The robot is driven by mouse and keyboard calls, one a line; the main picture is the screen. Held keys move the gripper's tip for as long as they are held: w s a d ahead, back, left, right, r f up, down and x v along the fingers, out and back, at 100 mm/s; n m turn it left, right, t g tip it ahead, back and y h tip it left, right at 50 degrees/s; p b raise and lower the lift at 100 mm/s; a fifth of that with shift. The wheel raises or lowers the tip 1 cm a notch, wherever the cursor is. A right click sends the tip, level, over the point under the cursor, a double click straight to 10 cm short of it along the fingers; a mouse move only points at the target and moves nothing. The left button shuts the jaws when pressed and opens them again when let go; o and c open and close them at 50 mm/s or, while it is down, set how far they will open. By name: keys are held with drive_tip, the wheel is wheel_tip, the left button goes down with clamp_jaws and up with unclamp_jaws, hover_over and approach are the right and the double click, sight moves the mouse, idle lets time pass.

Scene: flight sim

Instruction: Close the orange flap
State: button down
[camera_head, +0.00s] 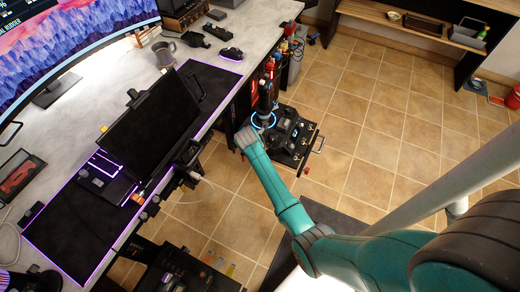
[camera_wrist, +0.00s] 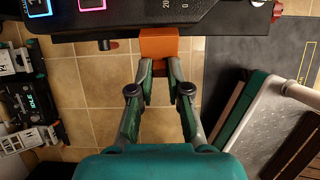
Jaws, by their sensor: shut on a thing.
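The orange flap (camera_wrist: 160,43) shows at the top middle of the wrist view, at the near edge of a dark control panel (camera_wrist: 205,14). It hangs down from the panel edge. My gripper (camera_wrist: 160,68) has its two fingertips closed in on the lower part of the flap, one on each side. In the head view my teal arm reaches up to the desk's right side. There my gripper and the flap are too small and too covered to make out clearly.
The panel has blue-lit and pink-lit keys and a red knob (camera_wrist: 277,11). In the head view the desk (camera_head: 240,25) holds a mug (camera_head: 164,54) and a monitor. Open floor lies to the right.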

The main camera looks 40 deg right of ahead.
drive_tip(key=shift+a+f+t+h, duration=0.1)
drive_tip(key=shift+f+t+h, duration=0.7)
drive_tip(key=shift+h, duration=0.95)
drive_tip(key=shift+d+f+t+h, duration=0.1)
drive_tip(key=shift+f+t+h, duration=0.35)
drive_tip(key=shift+f+h, duration=0.9)
drive_tip(key=shift+a+f+t+h, duration=0.1)
drive_tip(key=shift+f+t+h, duration=0.5)
drive_tip(key=shift+h, duration=1.5)
drive_tip(key=shift+w+d+f+t+h, duration=0.1)
drive_tip(key=shift+d+f+t+h, duration=0.15)
drive_tip(key=shift+h, duration=0.45)
drive_tip(key=c, duration=1.1)
unclamp_jaws()
